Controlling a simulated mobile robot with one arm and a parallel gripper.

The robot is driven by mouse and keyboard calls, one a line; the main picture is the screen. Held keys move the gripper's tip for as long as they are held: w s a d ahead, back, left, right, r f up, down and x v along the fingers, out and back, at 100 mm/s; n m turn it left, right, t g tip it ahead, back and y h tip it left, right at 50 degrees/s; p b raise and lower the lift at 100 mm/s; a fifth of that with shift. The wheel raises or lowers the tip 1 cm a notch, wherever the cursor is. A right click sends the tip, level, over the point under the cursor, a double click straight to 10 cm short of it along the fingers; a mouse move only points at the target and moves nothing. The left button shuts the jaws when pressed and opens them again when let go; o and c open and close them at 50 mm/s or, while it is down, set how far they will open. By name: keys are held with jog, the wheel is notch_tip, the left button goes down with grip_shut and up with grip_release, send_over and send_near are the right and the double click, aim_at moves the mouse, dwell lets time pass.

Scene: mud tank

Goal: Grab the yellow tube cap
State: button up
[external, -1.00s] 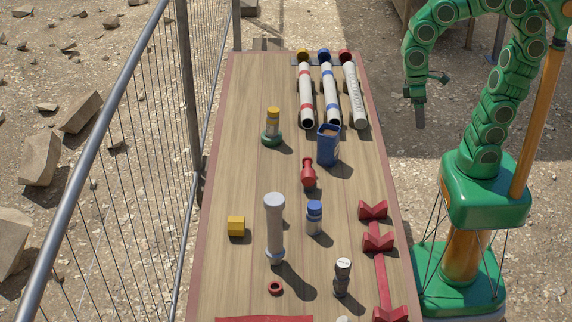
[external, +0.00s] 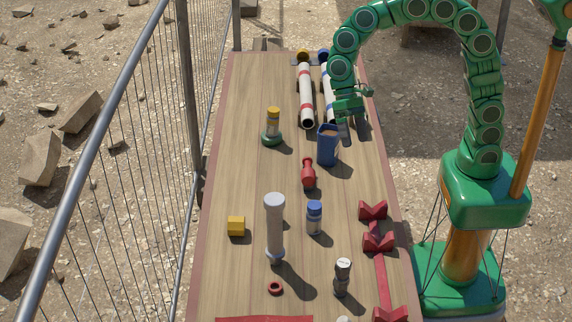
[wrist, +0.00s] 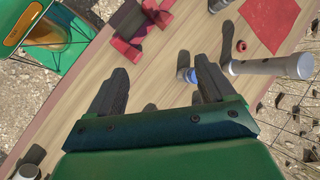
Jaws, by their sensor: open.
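A yellow cap (external: 303,54) is at the far end of the left white tube (external: 306,98) with red bands, at the back of the table. A blue cap (external: 323,54) sits beside it on the next to left, blue-banded tube. The yellow cap does not show there.
A yellow-topped bottle (external: 273,120) stands in a green base on the left. A yellow block (external: 236,226), a tall grey cylinder (external: 275,228), a blue-capped bottle (external: 314,217) and red V-blocks (external: 378,242) stand nearer. A mesh fence (external: 190,100) runs along the left.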

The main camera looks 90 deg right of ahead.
jog(key=w+a+f+m+y, duration=0.2)
jog(key=w+a+f, duration=0.1)
jog(key=w, duration=0.6)
jog(key=m+t+y, duration=0.3)
jog(key=m+y, duration=0.2)
jog(key=m, duration=0.4)
send_near(236, 219)
jog(key=shift+s+a+f, duration=0.1)
jog(key=shift+a+f, duration=0.25)
jog(key=shift+a, duration=0.25)
jog(key=shift+s+a+f, duration=0.1)
jog(key=shift+a+f, duration=0.3)
jog(key=shift+a, duration=0.15)
jog(key=shift+w+x, duration=0.1)
jog(key=shift+x, duration=1.85)
jog(key=shift+w+x, duration=0.15)
jog(key=shift+x, duration=1.75)
jog(key=shift+r, duration=0.15)
jog(key=c, duration=1.1)
jog(key=shift+o, duration=0.2)
jog(key=shift+r, duration=0.1)
